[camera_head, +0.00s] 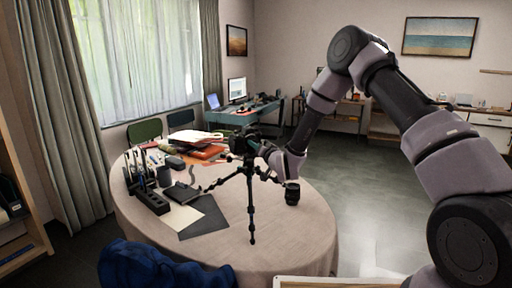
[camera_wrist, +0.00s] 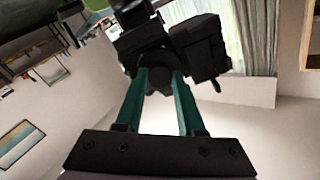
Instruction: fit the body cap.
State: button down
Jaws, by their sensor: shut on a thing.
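A black camera (camera_head: 243,142) sits on top of a black tripod (camera_head: 251,200) that stands on the round table (camera_head: 300,240). In the wrist view the dark camera (camera_wrist: 197,48) fills the top middle, just beyond the fingertips. My gripper (camera_wrist: 160,76) has teal fingers shut on a small dark round piece, which looks like the body cap (camera_wrist: 157,84). The piece is at or close in front of the camera; I cannot tell whether they touch. In the head view my gripper (camera_head: 265,150) is at the camera's right side, and the cap cannot be made out.
A black cylinder like a lens (camera_head: 292,193) stands on the table, right of the tripod. Papers, an orange folder (camera_head: 208,152), a mug (camera_head: 164,176) and a dark pen holder (camera_head: 152,200) crowd the left. The table's front right is clear. A blue chair (camera_head: 150,265) is in front.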

jog(key=shift+a+m, duration=0.1)
jog(key=shift+m, duration=1.4)
jog(key=shift+c, duration=1)
grip_release()
jog(key=v, duration=0.7)
